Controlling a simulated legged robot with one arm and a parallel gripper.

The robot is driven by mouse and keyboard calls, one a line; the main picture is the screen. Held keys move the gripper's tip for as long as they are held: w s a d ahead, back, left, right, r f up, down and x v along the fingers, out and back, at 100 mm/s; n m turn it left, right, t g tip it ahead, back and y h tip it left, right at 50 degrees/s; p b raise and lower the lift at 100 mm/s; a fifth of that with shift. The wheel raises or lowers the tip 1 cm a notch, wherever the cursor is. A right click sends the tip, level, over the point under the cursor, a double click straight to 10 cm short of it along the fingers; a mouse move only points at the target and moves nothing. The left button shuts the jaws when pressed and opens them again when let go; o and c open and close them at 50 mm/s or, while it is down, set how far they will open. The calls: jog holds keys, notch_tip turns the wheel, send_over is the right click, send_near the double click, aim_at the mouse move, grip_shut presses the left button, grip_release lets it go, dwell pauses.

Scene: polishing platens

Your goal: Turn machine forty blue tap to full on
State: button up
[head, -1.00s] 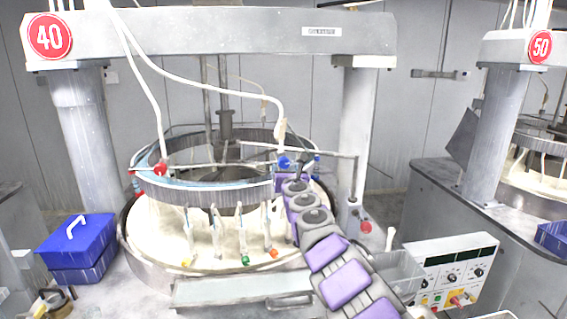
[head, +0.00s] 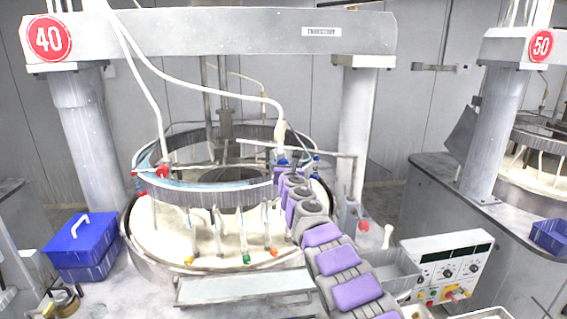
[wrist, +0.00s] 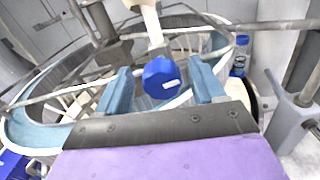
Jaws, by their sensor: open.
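The blue tap (wrist: 162,78) is a round blue knob with a white mark on its face, on the end of a white pipe. In the wrist view it appears between the two blue fingers of my gripper (wrist: 163,86), which is open. I see a gap on each side, and cannot tell how deep the knob is between the fingers. In the head view the blue tap (head: 282,161) shows at the right of the ring on machine forty, marked by the red 40 sign (head: 50,37). My arm reaches it from the front right and hides my gripper's fingers there.
A red tap (head: 164,170) is on the ring's left side. A bottle with a blue cap (wrist: 240,58) stands right of my gripper. Green, yellow and red small taps hang at the front. A blue box (head: 80,245) and a control panel (head: 448,265) flank the machine.

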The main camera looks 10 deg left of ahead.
jog(key=shift+w+a+f, duration=0.1)
jog(key=shift+w+f, duration=0.05)
jog(key=shift+w, duration=0.1)
jog(key=shift+c, duration=0.3)
jog(key=c, duration=1)
